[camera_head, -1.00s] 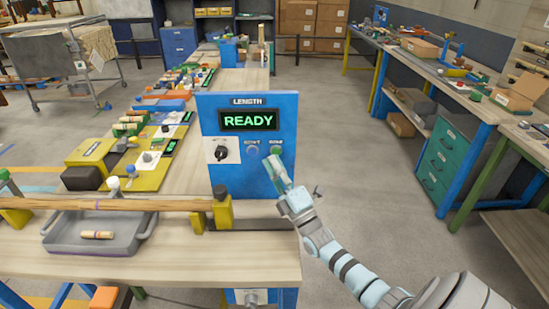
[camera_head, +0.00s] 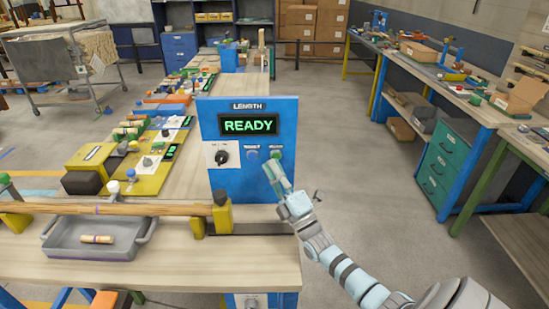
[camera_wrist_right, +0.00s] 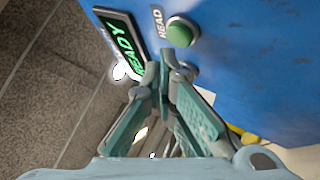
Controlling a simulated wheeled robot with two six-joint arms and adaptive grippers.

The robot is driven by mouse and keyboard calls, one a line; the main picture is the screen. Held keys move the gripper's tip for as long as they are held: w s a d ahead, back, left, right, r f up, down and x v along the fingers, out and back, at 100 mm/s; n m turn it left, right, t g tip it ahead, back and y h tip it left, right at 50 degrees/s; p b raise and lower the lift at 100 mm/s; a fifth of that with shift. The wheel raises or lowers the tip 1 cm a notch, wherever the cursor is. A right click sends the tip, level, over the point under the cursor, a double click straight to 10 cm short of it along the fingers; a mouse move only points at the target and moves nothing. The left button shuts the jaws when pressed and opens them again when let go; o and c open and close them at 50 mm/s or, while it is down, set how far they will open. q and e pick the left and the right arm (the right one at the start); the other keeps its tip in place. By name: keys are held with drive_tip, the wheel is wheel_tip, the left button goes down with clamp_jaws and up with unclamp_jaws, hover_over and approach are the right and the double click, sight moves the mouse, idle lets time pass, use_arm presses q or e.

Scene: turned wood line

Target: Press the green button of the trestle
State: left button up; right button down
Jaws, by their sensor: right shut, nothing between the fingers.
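The blue control box (camera_head: 215,176) stands on the wooden bench, with a lit green READY display (camera_head: 249,124) under a LENGTH label. Its round green button (camera_head: 276,153) shows at the right of the front panel, just above my right fingertips. In the right wrist view the green button (camera_wrist_right: 180,32) is in plain sight, and the fingertips are beside it, not over it. My right gripper (camera_head: 268,163) is shut and empty in front of the panel. It also shows in the right wrist view (camera_wrist_right: 160,70). I cannot tell whether the fingertips touch the panel. My left gripper is not in view.
A black knob (camera_head: 221,157) and a blue button (camera_head: 252,154) sit left of the green button. A long wooden bar (camera_head: 125,208) lies across yellow supports, above a grey tray (camera_head: 67,244). Floor is free between the benches.

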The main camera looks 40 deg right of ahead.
drive_tip(key=shift+d, duration=0.1)
idle(0.3)
drive_tip(key=shift+w+d, duration=0.15)
drive_tip(key=shift+w, duration=0.15)
drive_tip(key=shift+w+d+b, duration=0.25)
drive_tip(key=shift+w+b, duration=0.05)
drive_tip(key=shift+b, duration=0.05)
idle(0.5)
drive_tip(key=shift+s, duration=0.1)
drive_tip(key=shift+s+a+p, duration=0.5)
drive_tip(key=shift+s+p, duration=0.05)
drive_tip(key=shift+p, duration=0.25)
